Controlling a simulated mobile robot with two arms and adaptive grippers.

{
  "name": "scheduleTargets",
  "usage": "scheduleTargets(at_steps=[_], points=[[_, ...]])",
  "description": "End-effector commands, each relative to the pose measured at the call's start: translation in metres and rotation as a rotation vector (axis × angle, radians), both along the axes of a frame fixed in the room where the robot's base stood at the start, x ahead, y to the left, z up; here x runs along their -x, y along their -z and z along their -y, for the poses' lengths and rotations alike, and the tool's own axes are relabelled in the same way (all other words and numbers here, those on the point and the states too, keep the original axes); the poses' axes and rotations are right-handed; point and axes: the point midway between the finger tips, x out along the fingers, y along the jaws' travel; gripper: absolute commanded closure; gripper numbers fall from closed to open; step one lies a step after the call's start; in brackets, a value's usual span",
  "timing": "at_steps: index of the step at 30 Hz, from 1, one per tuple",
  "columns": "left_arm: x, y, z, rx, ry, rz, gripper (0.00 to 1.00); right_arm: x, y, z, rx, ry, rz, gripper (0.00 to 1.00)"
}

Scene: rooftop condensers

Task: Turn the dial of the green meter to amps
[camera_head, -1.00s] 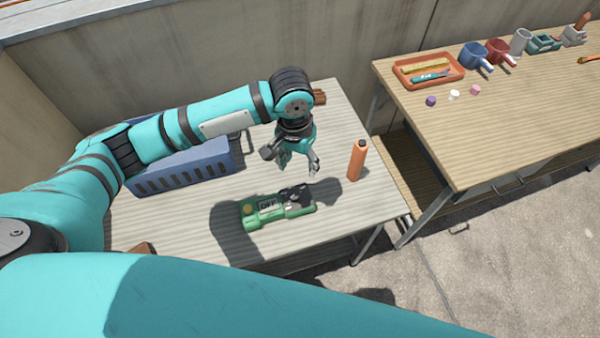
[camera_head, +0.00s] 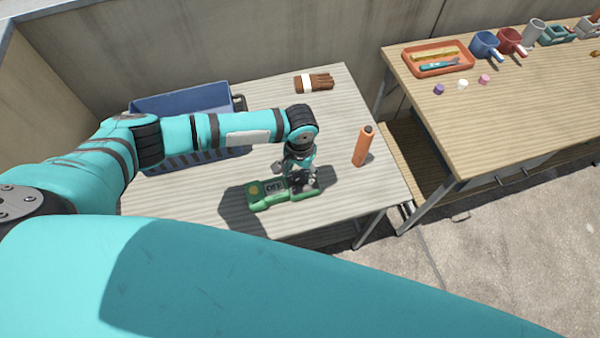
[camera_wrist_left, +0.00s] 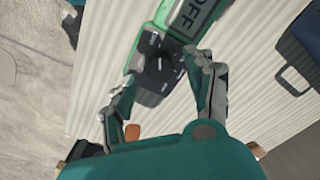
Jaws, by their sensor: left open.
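The green meter (camera_head: 268,194) lies on the light slatted table, and its display (camera_head: 274,187) reads OFF. In the left wrist view the meter (camera_wrist_left: 146,42) shows its black round dial (camera_wrist_left: 158,68) on a dark face, below the OFF display (camera_wrist_left: 194,14). My left gripper (camera_head: 302,184) is over the dial end of the meter and hides most of it in the head view. In the left wrist view its open fingers (camera_wrist_left: 160,80) stand on either side of the dial, with visible gaps. Contact with the dial cannot be told. My right gripper is not in view.
A second table (camera_head: 500,115) at right holds an orange tray (camera_head: 437,72), mugs and small items.

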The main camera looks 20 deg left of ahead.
Motion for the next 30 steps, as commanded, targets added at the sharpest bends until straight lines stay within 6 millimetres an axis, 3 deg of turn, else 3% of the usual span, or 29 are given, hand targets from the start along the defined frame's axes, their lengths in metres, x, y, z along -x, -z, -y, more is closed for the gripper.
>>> scheduleTargets(at_steps=[6, 16, 28, 30], points=[[0.000, 0.020, 0.000, 0.000, 0.000, 0.001, 0.45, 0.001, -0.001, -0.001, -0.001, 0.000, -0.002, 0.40], [0.000, 0.023, 0.000, 0.000, 0.000, 0.001, 0.46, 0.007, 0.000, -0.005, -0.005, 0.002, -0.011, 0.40], [0.000, 0.023, 0.000, 0.000, 0.000, 0.001, 0.98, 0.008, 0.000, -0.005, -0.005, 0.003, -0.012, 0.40], [0.000, 0.023, 0.000, 0.000, 0.000, 0.001, 1.00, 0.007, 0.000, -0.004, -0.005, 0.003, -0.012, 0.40]])
